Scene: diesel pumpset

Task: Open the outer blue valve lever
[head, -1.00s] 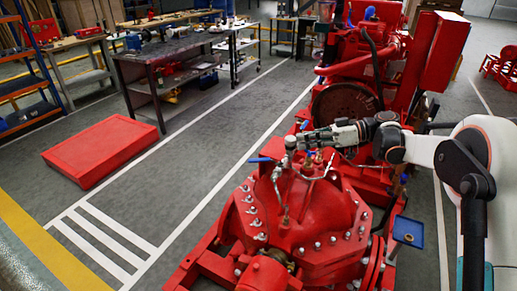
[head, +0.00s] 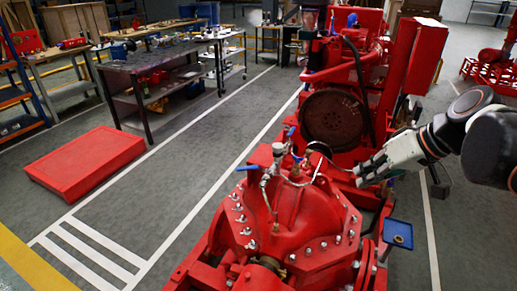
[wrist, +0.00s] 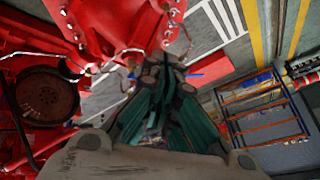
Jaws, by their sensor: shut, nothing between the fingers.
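The outer blue valve lever (head: 247,168) sticks out to the left from the silver valve fitting (head: 267,180) on top of the red pump casing (head: 300,215). A blue lever also shows just right of the fingers in the wrist view (wrist: 195,75); I cannot tell which one it is. More small blue levers (head: 297,158) sit further back on the piping. My gripper (head: 360,178) is right of the valve fittings in the head view, apart from the levers. In the wrist view its dark fingers (wrist: 172,65) are together and empty.
A small blue tray (head: 398,234) stands right of the pump. The red engine with its dark flywheel (head: 333,116) is behind. A low red box (head: 85,160) lies on the floor at left, workbenches (head: 160,70) beyond. The floor between box and pump is free.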

